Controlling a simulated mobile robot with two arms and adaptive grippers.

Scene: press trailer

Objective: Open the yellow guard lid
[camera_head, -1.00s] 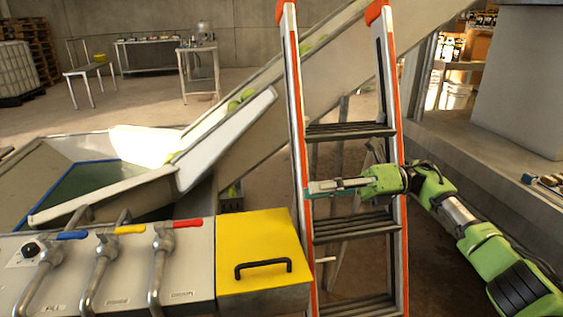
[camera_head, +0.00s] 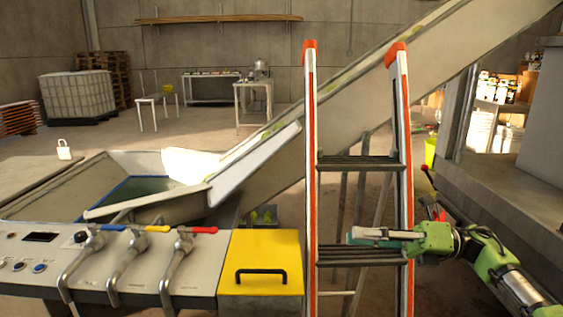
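The yellow guard lid (camera_head: 262,250) is at the right end of the control panel, in the lower middle of the head view. It lies closed, with a black bar handle (camera_head: 261,274) near its front edge. My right gripper (camera_head: 352,236) comes in from the right and points left, in front of the ladder and right of the lid, apart from it. Its fingers appear as one narrow line, so I cannot tell whether they are open or shut. My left gripper is not in view.
An orange and white stepladder (camera_head: 311,180) stands right beside the lid. Three levers with blue, yellow and red handles rise from the panel (camera_head: 200,285) left of it. A hopper (camera_head: 110,172) and sloped conveyor (camera_head: 450,70) lie behind. A concrete ledge (camera_head: 480,180) is on the right.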

